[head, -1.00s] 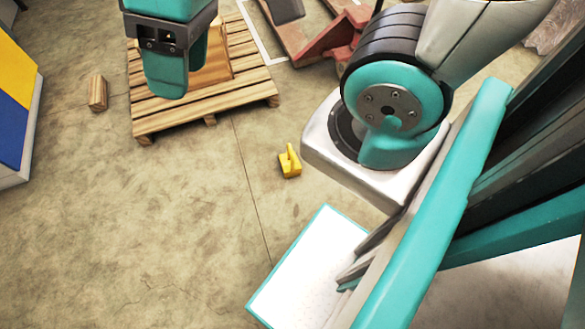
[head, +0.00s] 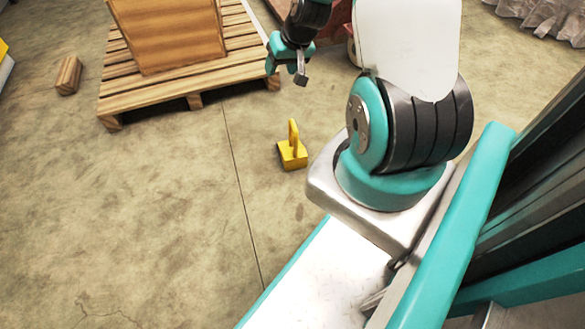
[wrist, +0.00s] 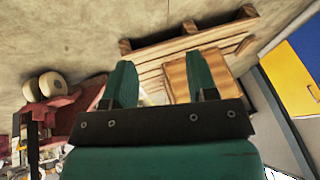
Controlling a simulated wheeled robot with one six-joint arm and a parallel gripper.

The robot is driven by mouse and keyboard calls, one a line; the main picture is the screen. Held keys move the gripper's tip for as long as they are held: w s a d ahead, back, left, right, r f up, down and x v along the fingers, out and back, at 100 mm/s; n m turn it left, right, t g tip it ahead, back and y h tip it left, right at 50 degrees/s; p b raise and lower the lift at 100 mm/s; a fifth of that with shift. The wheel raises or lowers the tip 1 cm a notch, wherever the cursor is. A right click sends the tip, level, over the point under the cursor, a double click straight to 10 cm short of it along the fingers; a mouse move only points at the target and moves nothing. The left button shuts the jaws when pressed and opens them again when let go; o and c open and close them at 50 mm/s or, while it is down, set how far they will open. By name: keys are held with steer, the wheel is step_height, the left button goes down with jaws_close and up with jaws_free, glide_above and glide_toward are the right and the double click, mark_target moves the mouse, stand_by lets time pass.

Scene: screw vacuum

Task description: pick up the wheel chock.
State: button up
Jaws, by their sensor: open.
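The wheel chock (head: 293,155) looks to be the small yellow block with an upright yellow handle on the concrete floor, in the middle of the head view. It stands just left of my arm's base, with bare floor around it. My gripper (head: 302,74) is beyond and above it in the head view, near the right corner of the pallet, clear of the chock. In the wrist view my gripper (wrist: 161,85) shows two teal fingers spread apart with nothing held between them. The chock is not seen in the wrist view.
A wooden pallet (head: 150,96) carrying a wooden crate (head: 172,35) stands at the back left. A small wooden block (head: 68,75) lies left of it. A red pallet jack (wrist: 62,112) shows in the wrist view. The floor left of the chock is clear.

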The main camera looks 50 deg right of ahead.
steer(key=m+h+b, duration=0.2)
steer(key=b, duration=0.4)
glide_toward(293, 122)
steer(key=b+x, duration=1.1)
steer(key=shift+d+f, duration=0.1)
steer(key=shift+f, duration=0.1)
steer(key=shift+r, duration=0.1)
jaws_close()
steer(key=shift+w, duration=0.1)
